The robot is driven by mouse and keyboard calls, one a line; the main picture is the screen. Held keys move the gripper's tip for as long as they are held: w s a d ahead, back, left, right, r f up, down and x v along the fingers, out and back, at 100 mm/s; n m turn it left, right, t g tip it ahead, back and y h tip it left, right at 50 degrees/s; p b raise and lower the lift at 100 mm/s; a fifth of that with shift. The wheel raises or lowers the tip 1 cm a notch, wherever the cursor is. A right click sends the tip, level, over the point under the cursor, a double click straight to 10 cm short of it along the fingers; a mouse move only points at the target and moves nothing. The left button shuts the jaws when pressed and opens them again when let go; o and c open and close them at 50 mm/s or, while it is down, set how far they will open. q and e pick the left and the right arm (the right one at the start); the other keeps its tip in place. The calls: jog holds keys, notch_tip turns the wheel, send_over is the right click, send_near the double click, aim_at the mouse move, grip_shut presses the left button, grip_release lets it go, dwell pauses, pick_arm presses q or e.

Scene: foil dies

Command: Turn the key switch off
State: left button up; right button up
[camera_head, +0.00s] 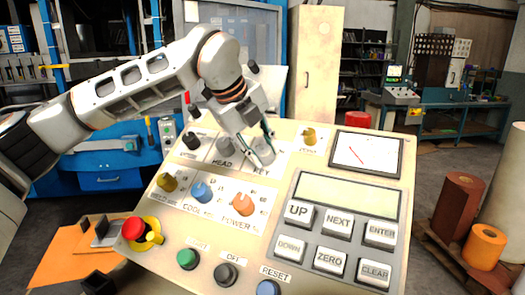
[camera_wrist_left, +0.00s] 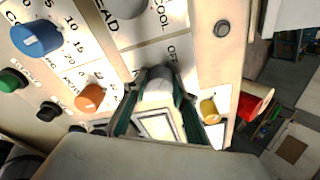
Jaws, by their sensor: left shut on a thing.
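The key switch (camera_head: 263,154) is a grey knob above the KEY label on the sloping cream control panel (camera_head: 330,165). My left gripper (camera_head: 256,140) reaches down to it from the upper left, shut on the knob. In the left wrist view the pale key switch (camera_wrist_left: 160,88) sits between the two dark green fingers of the left gripper (camera_wrist_left: 158,112), with OFF lettering just beyond it. The fingers partly hide the knob, and I cannot tell which way it is turned. My right gripper is in neither view.
An orange knob (camera_head: 242,204), a blue knob (camera_head: 202,192) and a yellow knob (camera_head: 309,137) stand near the key switch. A red emergency button (camera_head: 134,228) is at the panel's lower left. A keypad and screen (camera_head: 352,154) fill the panel's right side.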

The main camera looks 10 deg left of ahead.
pick_arm(q)
jog(key=o, duration=1.1)
jog(key=v, duration=1.2)
jog(key=shift+w+r, duration=0.1)
